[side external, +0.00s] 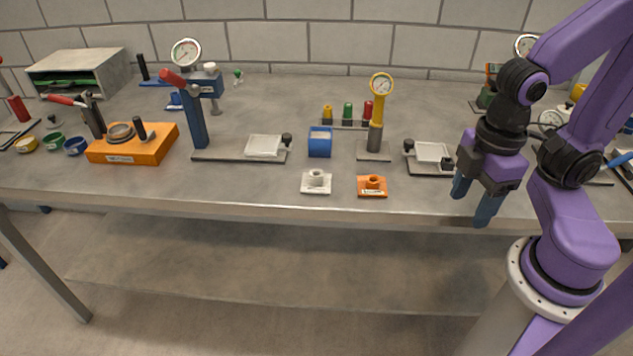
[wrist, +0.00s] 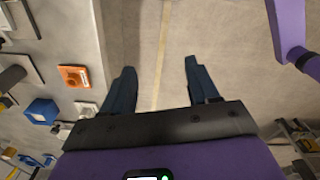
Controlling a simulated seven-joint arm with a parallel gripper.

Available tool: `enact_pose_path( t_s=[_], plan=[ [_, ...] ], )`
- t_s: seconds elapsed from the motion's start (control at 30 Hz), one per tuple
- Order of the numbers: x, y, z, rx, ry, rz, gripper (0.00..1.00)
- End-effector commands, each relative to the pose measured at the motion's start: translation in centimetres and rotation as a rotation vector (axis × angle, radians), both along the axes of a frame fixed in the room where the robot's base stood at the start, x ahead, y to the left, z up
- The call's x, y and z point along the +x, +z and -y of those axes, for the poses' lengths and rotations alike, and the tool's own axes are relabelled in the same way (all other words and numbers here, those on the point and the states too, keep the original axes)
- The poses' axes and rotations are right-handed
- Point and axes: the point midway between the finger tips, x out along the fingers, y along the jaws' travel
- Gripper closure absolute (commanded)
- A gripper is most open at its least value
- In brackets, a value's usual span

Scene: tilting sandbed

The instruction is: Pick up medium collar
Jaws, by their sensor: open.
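No label I can read marks the medium collar, so I cannot tell which part it is. Three small rings stand at the far left in the side view: a yellow ring (side external: 26,144), a green ring (side external: 53,142) and a blue ring (side external: 75,146). A white flanged piece (side external: 316,182) and an orange flanged piece (side external: 372,186) lie near the front edge. The orange piece also shows at the left of the wrist view (wrist: 75,78). My gripper (side external: 470,207) is open and empty at the bench's front edge, right of these pieces. Its fingers (wrist: 160,66) point at bare floor.
The bench (side external: 240,195) is crowded along its back. A blue box (side external: 320,142), a yellow gauge stand (side external: 378,115), a tray (side external: 431,153) and a blue lever press (side external: 193,115) stand on it. An orange block (side external: 135,148) is at left. The front strip is mostly clear.

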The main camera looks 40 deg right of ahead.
Motion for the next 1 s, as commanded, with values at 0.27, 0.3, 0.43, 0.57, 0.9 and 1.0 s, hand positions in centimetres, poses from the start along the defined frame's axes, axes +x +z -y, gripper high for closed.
enact_pose_path(
  t_s=[0.27, 0.3, 0.43, 0.57, 0.9, 1.0],
  plan=[
    [0.2, -2.9, -7.4, 0.198, -0.169, -0.076, 0.40],
    [0.5, -3.5, -8.8, 0.236, -0.215, -0.081, 0.40],
    [2.0, -5.3, -12.7, 0.341, -0.384, -0.071, 0.40],
    [4.3, -7.3, -15.3, 0.422, -0.564, -0.011, 0.40],
    [12.5, -11.7, -15.2, 0.531, -0.987, 0.395, 0.40],
    [14.7, -12.1, -13.5, 0.542, -1.066, 0.580, 0.40]
  ],
)
